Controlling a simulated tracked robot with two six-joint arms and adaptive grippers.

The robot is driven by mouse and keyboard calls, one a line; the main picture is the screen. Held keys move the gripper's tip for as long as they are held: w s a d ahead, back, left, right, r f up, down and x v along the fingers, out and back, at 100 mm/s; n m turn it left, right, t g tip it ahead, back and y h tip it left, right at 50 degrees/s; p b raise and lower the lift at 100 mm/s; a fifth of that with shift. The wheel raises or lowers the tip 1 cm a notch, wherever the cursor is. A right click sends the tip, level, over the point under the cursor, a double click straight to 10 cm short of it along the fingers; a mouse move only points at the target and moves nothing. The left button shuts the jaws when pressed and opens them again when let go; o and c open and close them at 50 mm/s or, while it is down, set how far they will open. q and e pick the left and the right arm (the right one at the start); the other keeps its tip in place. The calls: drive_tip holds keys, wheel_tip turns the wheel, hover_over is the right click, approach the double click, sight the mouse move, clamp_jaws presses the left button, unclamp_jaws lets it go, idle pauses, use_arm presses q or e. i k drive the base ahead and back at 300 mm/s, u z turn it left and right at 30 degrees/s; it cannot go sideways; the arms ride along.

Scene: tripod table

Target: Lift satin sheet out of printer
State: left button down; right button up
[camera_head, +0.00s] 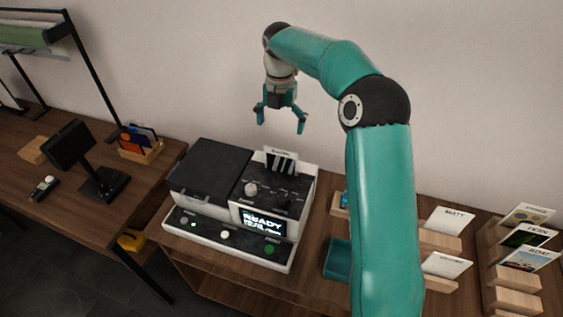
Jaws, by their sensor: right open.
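The printer (190,228) stands on the wooden table, white with a dark lid and a lit screen reading READY. A sheet with a white top edge and dark stripes (281,161) stands up out of the slot at the printer's back right. Its small label is too blurred to read for sure. My right gripper (281,122) hangs above this sheet, fingers pointing down, open and empty. It appears apart from the sheet. My left gripper is not in view.
Wooden holders right of my right arm bear cards, one marked MATT (451,219). A teal tray (338,259) lies beside the printer, partly behind my arm. On the left table are a dark monitor (70,146) and a card box (141,150). A plain wall is behind.

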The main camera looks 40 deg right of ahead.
sight(281, 167)
drive_tip(key=z, duration=0.05)
drive_tip(key=k, duration=1)
drive_tip(key=u, duration=0.05)
